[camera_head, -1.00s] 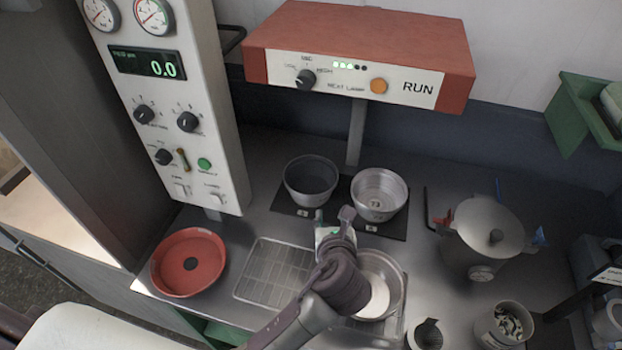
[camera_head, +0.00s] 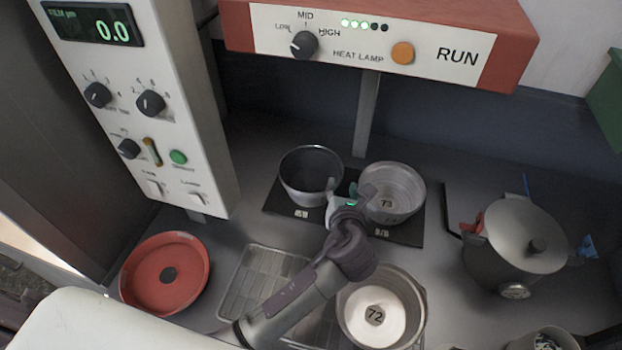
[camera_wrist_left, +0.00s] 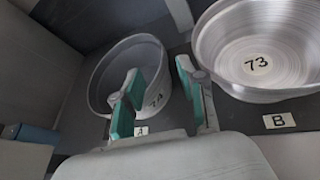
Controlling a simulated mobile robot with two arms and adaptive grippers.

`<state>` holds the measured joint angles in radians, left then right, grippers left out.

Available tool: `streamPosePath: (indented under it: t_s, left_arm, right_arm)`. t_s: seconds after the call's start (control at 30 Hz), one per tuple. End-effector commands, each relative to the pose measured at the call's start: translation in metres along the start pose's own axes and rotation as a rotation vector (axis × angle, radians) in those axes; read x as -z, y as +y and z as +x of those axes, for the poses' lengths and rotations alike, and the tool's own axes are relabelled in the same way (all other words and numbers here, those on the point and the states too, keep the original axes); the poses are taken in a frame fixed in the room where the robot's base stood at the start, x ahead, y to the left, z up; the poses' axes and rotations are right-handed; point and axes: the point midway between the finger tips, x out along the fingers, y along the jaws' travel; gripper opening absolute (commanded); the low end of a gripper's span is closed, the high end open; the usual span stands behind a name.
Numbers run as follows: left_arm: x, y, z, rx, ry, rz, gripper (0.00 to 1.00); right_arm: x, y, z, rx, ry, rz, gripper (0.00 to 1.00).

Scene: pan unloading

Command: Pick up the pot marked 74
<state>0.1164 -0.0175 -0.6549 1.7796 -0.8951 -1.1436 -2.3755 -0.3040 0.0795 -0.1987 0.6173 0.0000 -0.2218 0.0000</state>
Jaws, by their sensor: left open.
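The pot marked 74 (camera_wrist_left: 105,75) is a dark grey round pot, empty as far as I see. In the head view it (camera_head: 298,192) stands at the back on the left half of a black mat. My left gripper (camera_head: 350,192) is open and empty, at the front right of this pot. In the left wrist view its green-padded fingers (camera_wrist_left: 160,72) show in front of the pot, with the pot's right wall and 74 label between them. I cannot tell whether the rim lies between the fingers in depth. My right gripper is not in view.
A metal pot marked 73 (camera_head: 396,178) stands close on the right, above a B label (camera_wrist_left: 279,121). A pot marked 72 (camera_head: 346,318) is in front. A red round pan (camera_head: 140,280), a wire rack (camera_head: 240,290) and a lidded pot (camera_head: 500,265) stand around. A heat lamp (camera_head: 480,50) overhangs the back.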

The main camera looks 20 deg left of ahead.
Motion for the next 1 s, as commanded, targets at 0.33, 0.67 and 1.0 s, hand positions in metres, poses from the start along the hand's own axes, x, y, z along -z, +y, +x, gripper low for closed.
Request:
streamPosePath:
  t_s: [0.33, 0.67, 1.0]
  left_arm:
    - [0.000, 0.000, 0.041, 0.000, 0.001, -0.001, 0.41]
    - [-0.001, 0.000, 0.086, 0.001, 0.001, 0.000, 0.41]
    - [0.000, 0.000, 0.094, 0.002, 0.001, -0.002, 0.39]
  right_arm:
    - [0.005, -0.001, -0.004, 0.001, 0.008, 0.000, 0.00]
    - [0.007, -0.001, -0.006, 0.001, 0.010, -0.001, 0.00]
    - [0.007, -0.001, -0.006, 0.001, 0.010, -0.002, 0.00]
